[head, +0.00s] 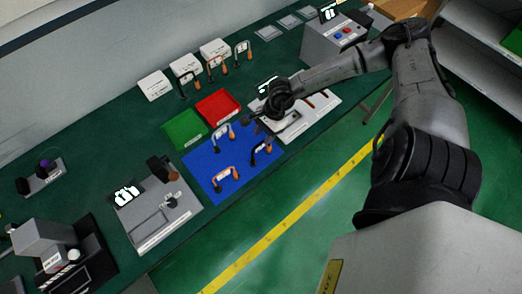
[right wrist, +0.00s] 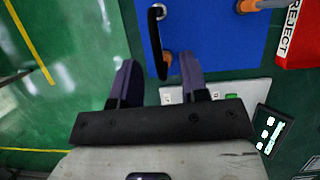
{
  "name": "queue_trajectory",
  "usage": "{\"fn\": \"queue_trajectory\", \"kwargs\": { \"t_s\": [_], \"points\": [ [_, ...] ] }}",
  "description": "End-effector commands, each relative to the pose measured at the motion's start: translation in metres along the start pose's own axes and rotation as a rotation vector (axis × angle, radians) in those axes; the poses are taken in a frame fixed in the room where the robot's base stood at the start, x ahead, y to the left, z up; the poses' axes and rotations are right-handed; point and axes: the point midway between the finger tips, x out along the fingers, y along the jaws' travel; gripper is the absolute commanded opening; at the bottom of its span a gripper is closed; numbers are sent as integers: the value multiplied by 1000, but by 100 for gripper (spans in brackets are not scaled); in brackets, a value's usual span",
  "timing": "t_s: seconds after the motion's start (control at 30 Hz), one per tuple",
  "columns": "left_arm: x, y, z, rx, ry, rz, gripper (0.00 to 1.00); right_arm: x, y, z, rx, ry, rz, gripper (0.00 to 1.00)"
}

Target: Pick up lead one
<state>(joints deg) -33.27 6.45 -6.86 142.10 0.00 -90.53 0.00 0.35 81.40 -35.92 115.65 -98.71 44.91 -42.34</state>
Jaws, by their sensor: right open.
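Several short leads with dark and orange ends lie on a blue mat (head: 203,176). One lead (head: 222,134) is near the mat's top, one (head: 228,178) near its lower part and one (head: 262,152) at its right edge. Their tags are too small to read, so I cannot tell which is lead one. My right gripper (head: 254,121) is by the mat's upper right corner. In the right wrist view, the right gripper (right wrist: 158,60) is open and empty, with a lead (right wrist: 157,13) just ahead between its fingers, over the mat's edge. My left gripper is not in view.
A red tray (head: 218,106) and a green tray (head: 184,128) sit behind the mat. A pale panel (head: 322,110) lies under my right forearm. A grey device (head: 160,215) stands left of the mat. More leads stand by white boxes (head: 186,66) at the back.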

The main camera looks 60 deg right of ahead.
Motion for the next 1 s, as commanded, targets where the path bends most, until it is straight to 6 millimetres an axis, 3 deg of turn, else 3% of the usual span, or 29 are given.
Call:
{"fn": "queue_trajectory", "kwargs": {
  "t_s": [0.27, 0.63, 0.97, 1.0],
  "points": [
    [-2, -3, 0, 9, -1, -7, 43, 13, 1, 1, 1, -1, 1, 41],
    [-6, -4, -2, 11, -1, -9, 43, 55, 3, 1, 1, 0, 0, 41],
    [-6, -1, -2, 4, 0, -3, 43, 59, 3, 1, 1, 1, 1, 41],
    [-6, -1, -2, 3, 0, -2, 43, 59, 3, 1, 1, 1, 1, 37]
  ]
}}
